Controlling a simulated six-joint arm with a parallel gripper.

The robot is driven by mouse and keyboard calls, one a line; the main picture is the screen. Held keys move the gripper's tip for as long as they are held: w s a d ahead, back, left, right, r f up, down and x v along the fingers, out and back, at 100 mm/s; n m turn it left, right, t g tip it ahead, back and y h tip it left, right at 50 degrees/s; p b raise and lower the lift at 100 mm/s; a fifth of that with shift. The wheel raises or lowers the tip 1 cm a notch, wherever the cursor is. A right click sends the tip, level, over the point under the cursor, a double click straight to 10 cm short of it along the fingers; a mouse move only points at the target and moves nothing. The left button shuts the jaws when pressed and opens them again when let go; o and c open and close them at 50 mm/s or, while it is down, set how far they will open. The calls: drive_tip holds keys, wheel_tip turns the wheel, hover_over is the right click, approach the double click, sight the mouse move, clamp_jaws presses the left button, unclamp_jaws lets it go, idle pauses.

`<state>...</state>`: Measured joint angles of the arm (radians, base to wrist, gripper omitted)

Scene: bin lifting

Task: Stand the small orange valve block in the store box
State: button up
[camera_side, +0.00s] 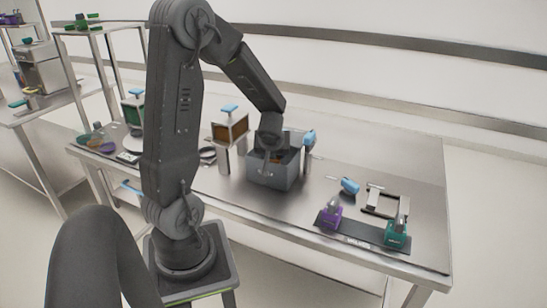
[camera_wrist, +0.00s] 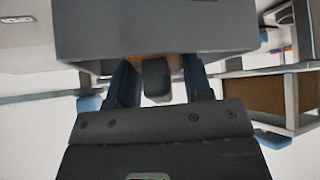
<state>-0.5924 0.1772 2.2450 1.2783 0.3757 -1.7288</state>
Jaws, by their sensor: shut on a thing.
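The grey store box (camera_side: 272,178) stands on the bench in the side view. Its wall (camera_wrist: 150,30) fills the top of the wrist view. My gripper (camera_side: 268,152) points down at the box's open top. In the wrist view my gripper (camera_wrist: 158,80) has its two blue fingers closed on the grey top piece of the valve block (camera_wrist: 156,74). A narrow strip of the block's orange body shows beside the box rim; the box wall hides the rest. I cannot tell whether the block touches the box floor.
A purple block (camera_side: 330,218) and a teal block (camera_side: 397,236) stand on a dark strip at the front right. A blue cylinder (camera_side: 349,186) lies right of the box. A brown-panelled frame (camera_side: 231,130) stands close on the left. The back right of the bench is clear.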

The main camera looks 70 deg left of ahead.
drive_tip(key=shift+a+f, duration=0.2)
drive_tip(key=shift+f, duration=0.45)
drive_tip(key=shift+a+h, duration=0.1)
drive_tip(key=shift+h, duration=0.2)
drive_tip(key=shift+g, duration=0.3)
drive_tip(key=shift+w+a+r+g+h, duration=0.2)
drive_tip(key=shift+a+h, duration=0.2)
drive_tip(key=shift+h, duration=0.25)
drive_tip(key=shift+w+a+r+g+h, duration=0.1)
drive_tip(key=shift+w+a+g+h, duration=0.1)
drive_tip(key=shift+a+h, duration=0.35)
drive_tip(key=shift+d+f, duration=0.2)
drive_tip(key=shift+f, duration=1.25)
drive_tip(key=shift+f, duration=0.1)
drive_tip(key=shift+f, duration=0.1)
drive_tip(key=o, duration=1)
